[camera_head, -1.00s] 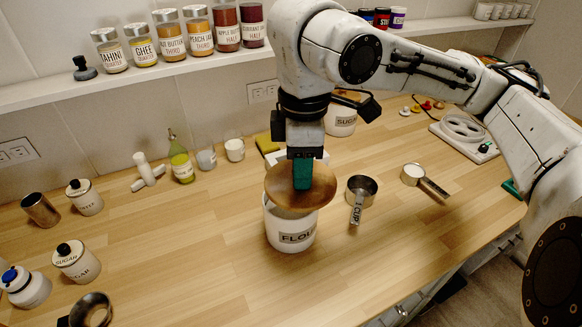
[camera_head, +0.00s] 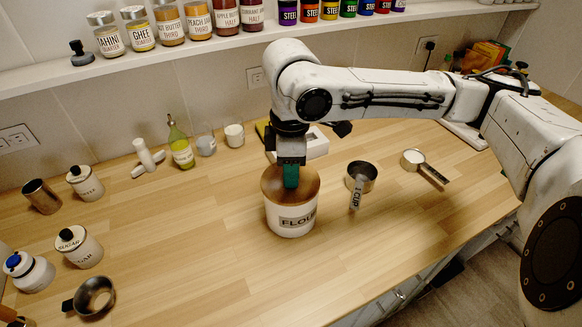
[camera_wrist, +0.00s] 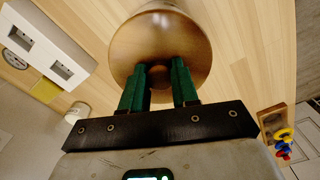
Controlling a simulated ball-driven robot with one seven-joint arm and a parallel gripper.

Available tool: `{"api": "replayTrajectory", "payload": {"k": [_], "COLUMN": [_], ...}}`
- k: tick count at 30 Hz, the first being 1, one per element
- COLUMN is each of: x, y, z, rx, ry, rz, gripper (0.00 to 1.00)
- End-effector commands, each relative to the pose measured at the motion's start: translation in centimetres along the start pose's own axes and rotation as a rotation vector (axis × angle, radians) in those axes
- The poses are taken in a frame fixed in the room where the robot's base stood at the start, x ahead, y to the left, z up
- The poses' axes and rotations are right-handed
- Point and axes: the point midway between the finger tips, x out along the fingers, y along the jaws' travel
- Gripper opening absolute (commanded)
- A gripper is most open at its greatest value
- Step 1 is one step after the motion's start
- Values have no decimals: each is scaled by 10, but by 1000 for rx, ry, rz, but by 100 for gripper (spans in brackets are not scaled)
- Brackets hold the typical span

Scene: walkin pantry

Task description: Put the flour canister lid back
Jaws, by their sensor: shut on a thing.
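The white flour canister (camera_head: 291,221), labelled FLOUR, stands upright on the wooden counter. Its round wooden lid (camera_head: 308,183) lies over the mouth, looking level and about centred, with no clear gap at the front. I cannot tell whether it is fully seated. My gripper (camera_head: 291,182) points down with green fingers shut on the lid at its middle. In the wrist view the fingers (camera_wrist: 159,75) meet the lid (camera_wrist: 160,42), and the part between them is dark and mostly hidden.
A one-cup measure (camera_head: 361,178) and a measure with white contents (camera_head: 411,158) lie to the right. A white box (camera_head: 315,146) stands close behind. The counter in front of the canister is clear. A jar shelf (camera_head: 200,50) runs above.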

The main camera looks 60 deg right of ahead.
Motion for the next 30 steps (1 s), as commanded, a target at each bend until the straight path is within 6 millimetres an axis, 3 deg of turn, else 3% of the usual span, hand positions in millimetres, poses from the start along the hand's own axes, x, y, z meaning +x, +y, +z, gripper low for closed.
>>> {"api": "replayTrajectory", "payload": {"k": [9,17,23,30], "x": [2,0,-25,-75], "y": [-1,-2,0,0], "z": [0,0,0,-1], "rx": [0,-1,-1,-1], "ry": [-2,-2,0,1], "rz": [-5,-6,-1,1], "gripper": [55,55,55,55]}}
